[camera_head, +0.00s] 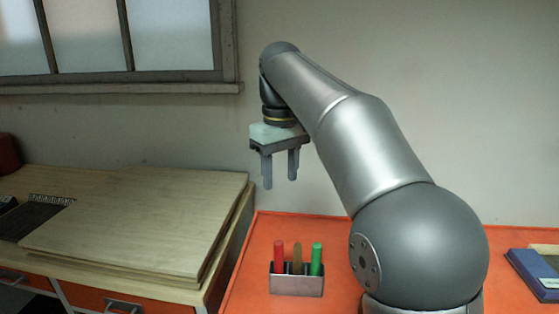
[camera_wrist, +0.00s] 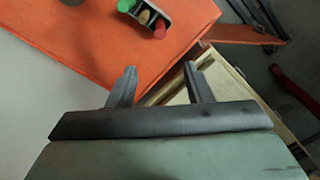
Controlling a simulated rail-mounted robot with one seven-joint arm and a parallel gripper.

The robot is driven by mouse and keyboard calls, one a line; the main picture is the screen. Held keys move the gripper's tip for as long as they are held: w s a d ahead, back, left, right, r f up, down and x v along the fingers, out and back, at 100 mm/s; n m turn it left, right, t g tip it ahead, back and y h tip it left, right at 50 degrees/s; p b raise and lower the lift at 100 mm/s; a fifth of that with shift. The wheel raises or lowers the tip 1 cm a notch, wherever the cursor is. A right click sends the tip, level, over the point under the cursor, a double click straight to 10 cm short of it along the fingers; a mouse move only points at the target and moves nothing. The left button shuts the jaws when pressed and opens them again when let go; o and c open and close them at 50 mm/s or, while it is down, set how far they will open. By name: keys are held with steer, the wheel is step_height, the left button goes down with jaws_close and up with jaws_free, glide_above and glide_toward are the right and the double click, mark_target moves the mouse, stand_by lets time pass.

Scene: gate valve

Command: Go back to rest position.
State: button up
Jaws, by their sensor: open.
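My gripper (camera_head: 280,168) hangs fingers-down from my arm in the head view, in front of the pale wall. Its two fingers are apart with nothing between them. In the wrist view the open fingers (camera_wrist: 160,84) also show empty, with the orange table edge and part of the wooden bench beyond them. The gripper is raised above the table and touches nothing. No gate valve can be made out in either view.
A metal holder (camera_head: 297,284) with red, brown and green sticks stands on the orange table (camera_head: 250,270). Wooden boards (camera_head: 135,220) lie on the bench at left. A blue item (camera_head: 535,272) lies at far right. A window (camera_head: 110,40) is behind.

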steer(key=s+d+f+m, duration=0.2)
steer(key=s+d+f, duration=0.2)
steer(key=s+f, duration=0.4)
steer(key=s+d+f+m, duration=0.3)
steer(key=s+d+f, duration=0.2)
steer(key=s+f, duration=0.4)
steer(key=s+d+f+m, duration=0.2)
steer(key=s+d+f, duration=0.3)
steer(key=s+f, duration=0.3)
steer(key=shift+s+d+f+t, duration=0.2)
steer(key=shift+s+d+t, duration=0.1)
steer(key=shift+s, duration=0.15)
steer(key=shift+a, duration=0.15)
